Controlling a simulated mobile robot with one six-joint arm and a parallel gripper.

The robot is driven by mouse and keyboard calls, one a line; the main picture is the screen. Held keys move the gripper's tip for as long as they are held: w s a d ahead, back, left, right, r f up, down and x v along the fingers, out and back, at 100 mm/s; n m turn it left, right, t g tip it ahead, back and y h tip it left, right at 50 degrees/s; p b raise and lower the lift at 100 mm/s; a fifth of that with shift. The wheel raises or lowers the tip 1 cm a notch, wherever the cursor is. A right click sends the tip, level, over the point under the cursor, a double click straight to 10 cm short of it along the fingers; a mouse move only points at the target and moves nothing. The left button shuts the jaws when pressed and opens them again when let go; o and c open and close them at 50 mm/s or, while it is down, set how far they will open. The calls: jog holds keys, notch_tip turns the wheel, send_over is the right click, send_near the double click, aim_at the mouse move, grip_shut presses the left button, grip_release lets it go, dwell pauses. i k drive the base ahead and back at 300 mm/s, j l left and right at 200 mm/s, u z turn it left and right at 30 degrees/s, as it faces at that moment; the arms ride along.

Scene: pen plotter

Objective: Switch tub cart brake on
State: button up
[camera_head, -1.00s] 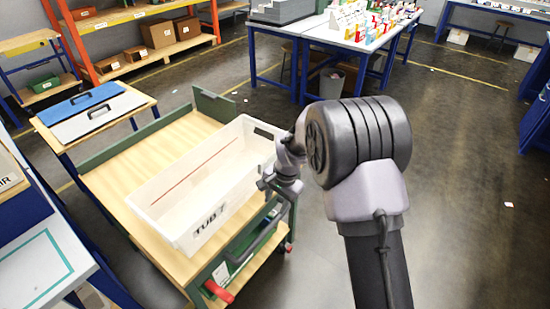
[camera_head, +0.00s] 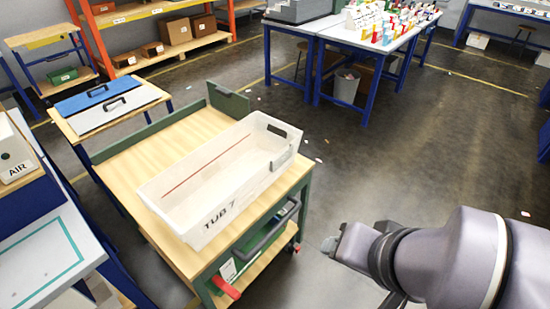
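The tub cart (camera_head: 110,168) has a wooden top and a green frame and stands left of centre. A white tub labelled TUB 7 (camera_head: 205,236) sits on its top. A red lever (camera_head: 225,287), which looks like the brake, sticks out low at the cart's front corner. A dark handle bar (camera_head: 272,232) runs along the cart's near right side. My gripper (camera_head: 331,246) is out over the floor to the right of the cart, apart from it. Its fingers are small and seen from an angle, so I cannot tell whether they are open.
A bench marked AIR (camera_head: 75,220) stands close on the cart's left. Behind it is a low table with blue and grey lidded panels (camera_head: 105,115). An orange-framed shelf and blue-legged tables (camera_head: 320,30) stand at the back. The floor (camera_head: 400,165) right of the cart is clear.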

aim_at(234, 294)
jog(key=u, duration=1.25)
jog(key=i+l, duration=0.1)
jog(key=l, duration=0.35)
